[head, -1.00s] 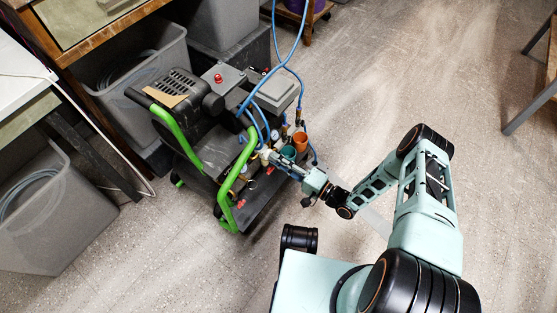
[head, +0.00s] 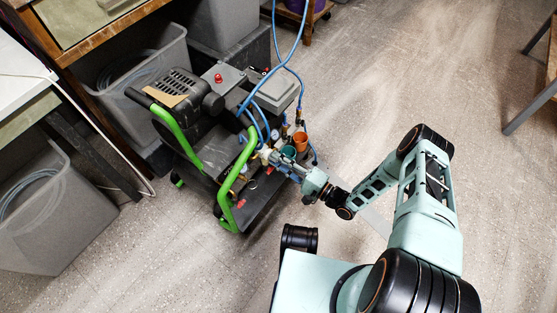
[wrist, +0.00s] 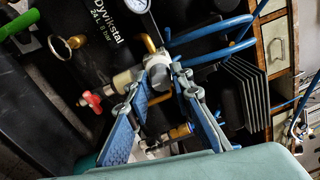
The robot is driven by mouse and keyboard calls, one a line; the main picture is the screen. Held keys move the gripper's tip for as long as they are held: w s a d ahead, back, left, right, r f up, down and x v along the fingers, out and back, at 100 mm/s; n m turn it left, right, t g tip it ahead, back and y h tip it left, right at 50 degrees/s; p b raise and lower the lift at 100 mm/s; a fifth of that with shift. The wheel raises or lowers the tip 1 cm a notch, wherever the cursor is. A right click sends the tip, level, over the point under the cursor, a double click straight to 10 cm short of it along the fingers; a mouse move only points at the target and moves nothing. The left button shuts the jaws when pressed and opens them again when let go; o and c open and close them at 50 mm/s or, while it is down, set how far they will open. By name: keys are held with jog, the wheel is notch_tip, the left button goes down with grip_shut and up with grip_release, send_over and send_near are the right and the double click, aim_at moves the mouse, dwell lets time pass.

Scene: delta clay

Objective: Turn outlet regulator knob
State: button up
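My gripper (wrist: 160,80) reaches the fittings on the compressor's front side. Its two fingers with blue pads are spread apart in the wrist view. A pale grey-white knob or fitting (wrist: 158,68) shows between the fingertips; I cannot tell whether they touch it. Another cream fitting (wrist: 126,80) lies just left, beside the left fingertip. A round pressure gauge (wrist: 136,4) is above, cut by the frame edge. In the head view my gripper (head: 270,157) is at the compressor's fittings, its tips too small to make out. Which part is the outlet regulator knob is not certain.
A red valve handle (wrist: 93,100) and a brass fitting with a ring (wrist: 62,46) are to the left of the fingers. Blue hoses (head: 285,50) rise from the compressor (head: 185,100). Its green handle (head: 237,185) stands close to my gripper.

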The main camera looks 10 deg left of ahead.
jog(key=o, duration=0.3)
jog(key=shift+r, duration=0.1)
jog(key=o, duration=0.6)
notch_tip(320, 180, up, 7)
jog(key=shift+w+a+r, duration=0.1)
jog(key=shift+w, duration=0.05)
jog(key=shift+r, duration=0.75)
jog(key=c, duration=0.6)
jog(key=shift+r, duration=0.65)
